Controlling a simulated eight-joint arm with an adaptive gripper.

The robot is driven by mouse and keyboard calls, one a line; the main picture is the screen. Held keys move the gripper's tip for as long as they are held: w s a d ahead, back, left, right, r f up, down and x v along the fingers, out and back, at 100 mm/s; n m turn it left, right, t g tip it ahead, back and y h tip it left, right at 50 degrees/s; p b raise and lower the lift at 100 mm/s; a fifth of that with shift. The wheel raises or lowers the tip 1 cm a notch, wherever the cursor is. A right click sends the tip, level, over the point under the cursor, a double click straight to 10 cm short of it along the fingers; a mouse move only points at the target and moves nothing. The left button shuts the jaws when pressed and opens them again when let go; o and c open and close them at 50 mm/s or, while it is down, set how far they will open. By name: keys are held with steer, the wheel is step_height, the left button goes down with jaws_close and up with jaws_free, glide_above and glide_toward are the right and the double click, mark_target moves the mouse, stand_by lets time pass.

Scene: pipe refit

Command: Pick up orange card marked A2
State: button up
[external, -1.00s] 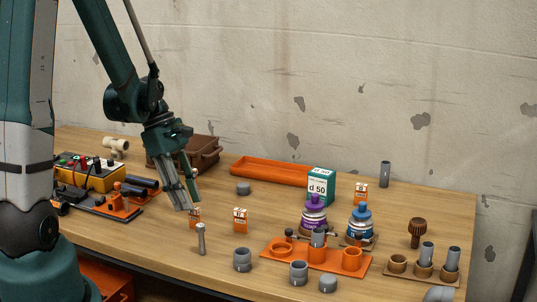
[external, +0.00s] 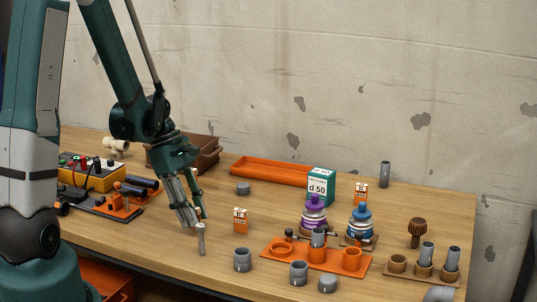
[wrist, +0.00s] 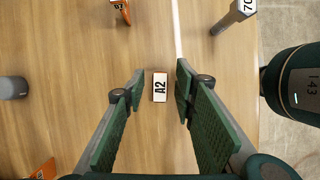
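The card marked A2 (wrist: 160,88) shows in the wrist view as a small white face with black letters and an orange edge. It lies between the two fingertips of my gripper (wrist: 161,82), with a gap on both sides. My gripper is open and holds nothing. In the external view my gripper (external: 193,222) is low over the left part of the table, and its fingers mostly hide the card there; only a bit of orange (external: 201,212) shows beside them.
Another orange card (external: 240,219) stands to the right, and a third (external: 361,193) farther back. Grey pipe fittings (external: 242,259) and an orange holder (external: 350,262) stand at front right. An orange tray (external: 268,171) lies behind.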

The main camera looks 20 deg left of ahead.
steer(key=c, duration=0.8)
steer(key=shift+r, duration=0.2)
steer(key=shift+r+p, duration=1.25)
steer(key=shift+r, duration=3.6)
